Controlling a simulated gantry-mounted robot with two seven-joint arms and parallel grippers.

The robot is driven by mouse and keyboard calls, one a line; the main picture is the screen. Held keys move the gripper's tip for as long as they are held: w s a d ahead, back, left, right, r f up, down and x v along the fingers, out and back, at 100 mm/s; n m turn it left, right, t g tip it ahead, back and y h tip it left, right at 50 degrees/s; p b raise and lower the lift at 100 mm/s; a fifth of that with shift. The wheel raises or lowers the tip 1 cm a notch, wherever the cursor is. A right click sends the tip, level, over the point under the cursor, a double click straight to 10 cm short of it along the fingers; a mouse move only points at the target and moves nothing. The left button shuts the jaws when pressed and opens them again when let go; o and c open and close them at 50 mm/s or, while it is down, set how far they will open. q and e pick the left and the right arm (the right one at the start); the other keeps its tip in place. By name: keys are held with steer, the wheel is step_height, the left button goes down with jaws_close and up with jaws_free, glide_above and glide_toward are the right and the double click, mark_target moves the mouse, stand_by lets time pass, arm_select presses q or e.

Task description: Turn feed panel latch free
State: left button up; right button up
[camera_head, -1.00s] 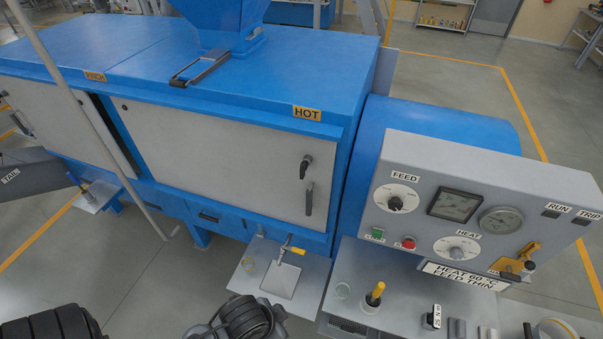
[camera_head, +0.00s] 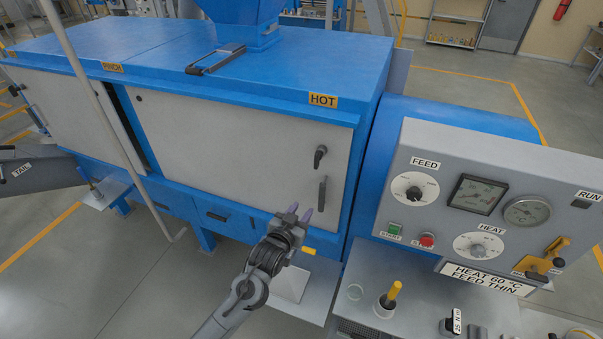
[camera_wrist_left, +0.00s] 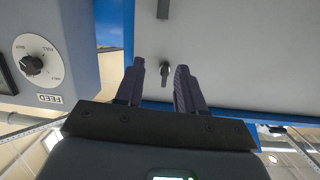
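The feed panel (camera_head: 220,150) is the pale door under the HOT label. Near its right edge is a dark turning latch (camera_head: 320,156), its lever hanging roughly downward, with a dark pull handle (camera_head: 322,193) below it. In the left wrist view, which is upside down, the latch (camera_wrist_left: 166,78) appears between the fingers, apart from them as far as I can tell, and the handle (camera_wrist_left: 163,9) is at the top. My left gripper (camera_head: 299,212) is open and empty, in front of the panel's lower right, its fingers also in the wrist view (camera_wrist_left: 160,66). My right gripper is not in view.
The control box (camera_head: 470,200) with FEED and HEAT knobs stands right of the panel. Below it, a shelf (camera_head: 360,318) holds a yellow-handled tool (camera_head: 390,295) in a cup. A grey pole (camera_head: 95,110) slants across the left. A chute (camera_head: 242,30) rises above the housing.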

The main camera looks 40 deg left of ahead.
arm_select(q)
steer(key=w+a+r+n+t+y+b, duration=0.1)
steer(key=w+a+r+y+b, duration=0.1)
steer(key=w+a+r, duration=0.15)
steer(key=t, duration=0.1)
glide_toward(316, 156)
steer(key=shift+n, duration=0.3)
steer(key=p+x, duration=0.1)
steer(key=x, duration=1)
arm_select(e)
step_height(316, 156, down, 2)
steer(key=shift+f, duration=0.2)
arm_select(q)
steer(key=shift+s, duration=0.1)
jaws_close()
